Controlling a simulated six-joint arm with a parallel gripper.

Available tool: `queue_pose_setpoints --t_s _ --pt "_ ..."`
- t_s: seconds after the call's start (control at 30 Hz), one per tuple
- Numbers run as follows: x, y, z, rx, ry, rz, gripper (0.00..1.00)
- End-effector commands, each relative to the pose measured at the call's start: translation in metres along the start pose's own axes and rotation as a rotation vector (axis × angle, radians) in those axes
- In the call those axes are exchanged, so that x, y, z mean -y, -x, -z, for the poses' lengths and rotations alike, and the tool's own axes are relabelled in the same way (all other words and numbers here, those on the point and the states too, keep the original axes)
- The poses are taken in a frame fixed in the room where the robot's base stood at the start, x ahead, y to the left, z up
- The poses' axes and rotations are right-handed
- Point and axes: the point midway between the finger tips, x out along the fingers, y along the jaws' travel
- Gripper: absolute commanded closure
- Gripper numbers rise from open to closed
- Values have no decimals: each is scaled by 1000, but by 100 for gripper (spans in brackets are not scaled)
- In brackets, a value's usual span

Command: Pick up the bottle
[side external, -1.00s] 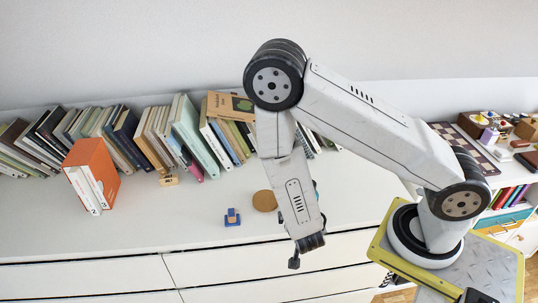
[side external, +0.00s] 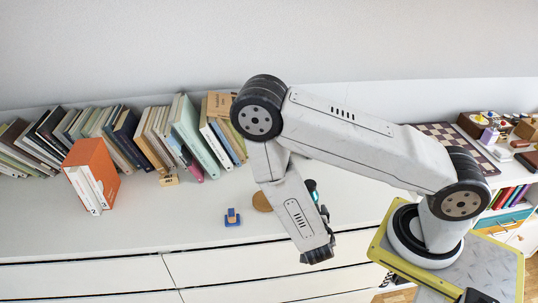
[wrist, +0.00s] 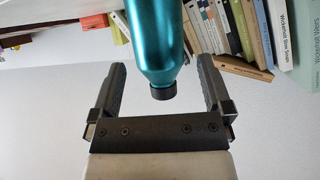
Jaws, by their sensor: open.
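A teal bottle with a dark cap (wrist: 165,40) shows in the wrist view at the top centre. Its capped end points toward my gripper's palm and appears between the two fingers. My gripper (wrist: 162,66) is open, with a clear gap on each side of the bottle, and it is not closed on it. Whether the bottle is fully between the fingers in depth, I cannot tell. In the side view, only a small teal patch of the bottle (side external: 312,187) shows behind my forearm. My gripper (side external: 318,255) is low near the dresser's front edge there, its fingers mostly hidden.
A row of leaning books (side external: 140,135) lines the wall. An orange book box (side external: 95,165) stands at the left. A small blue object (side external: 232,218) and a round brown disc (side external: 262,201) lie on the white dresser top (side external: 170,220). The dresser's front-left top is clear.

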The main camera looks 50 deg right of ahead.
Motion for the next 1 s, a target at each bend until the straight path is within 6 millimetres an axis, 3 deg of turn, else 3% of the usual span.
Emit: queue_pose_setpoints --t_s 0.57,1.0 --pt "-1 -12 0 1 1 -1 0" --pt "-3 -44 2 1 -1 -2 0"
